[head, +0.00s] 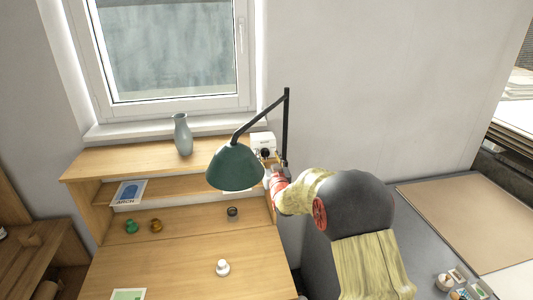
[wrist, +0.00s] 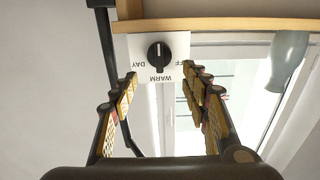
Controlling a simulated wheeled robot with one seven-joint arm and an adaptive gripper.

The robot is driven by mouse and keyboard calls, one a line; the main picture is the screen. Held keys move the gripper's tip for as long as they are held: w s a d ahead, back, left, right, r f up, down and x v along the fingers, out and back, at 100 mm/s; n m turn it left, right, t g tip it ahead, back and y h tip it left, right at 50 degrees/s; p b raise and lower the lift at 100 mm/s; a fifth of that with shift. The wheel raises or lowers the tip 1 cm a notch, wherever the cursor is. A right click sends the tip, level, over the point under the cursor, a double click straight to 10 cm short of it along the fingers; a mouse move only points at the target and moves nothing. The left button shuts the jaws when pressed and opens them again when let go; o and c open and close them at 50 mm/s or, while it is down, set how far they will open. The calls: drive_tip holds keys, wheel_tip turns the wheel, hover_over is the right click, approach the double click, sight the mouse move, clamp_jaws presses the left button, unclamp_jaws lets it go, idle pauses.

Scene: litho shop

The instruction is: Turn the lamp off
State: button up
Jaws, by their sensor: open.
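The green-shaded lamp (head: 235,168) hangs from a dark jointed arm at the right end of the wooden desk. A white switch plate (wrist: 174,43) with a black rotary knob (wrist: 159,57) shows upside down in the wrist view, lettered DAY, WARM and partly hidden letters ending in FF. The knob's bar stands upright in that picture; which end points to a label I cannot tell. The same white switch box (head: 262,140) is behind the lamp in the head view. My gripper (wrist: 160,76) is open and empty, its fingers either side of the knob's line, short of the plate.
The lamp's dark post (head: 286,125) stands close beside my gripper. A grey-blue vase (head: 182,135) is on the upper shelf (head: 105,162). A white knob-like object (head: 222,268) and small pots are on the desk. A window is behind.

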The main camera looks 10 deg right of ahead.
sight(266, 152)
drive_tip(key=shift+w, duration=1.8)
drive_tip(key=c, duration=1.1)
clamp_jaws()
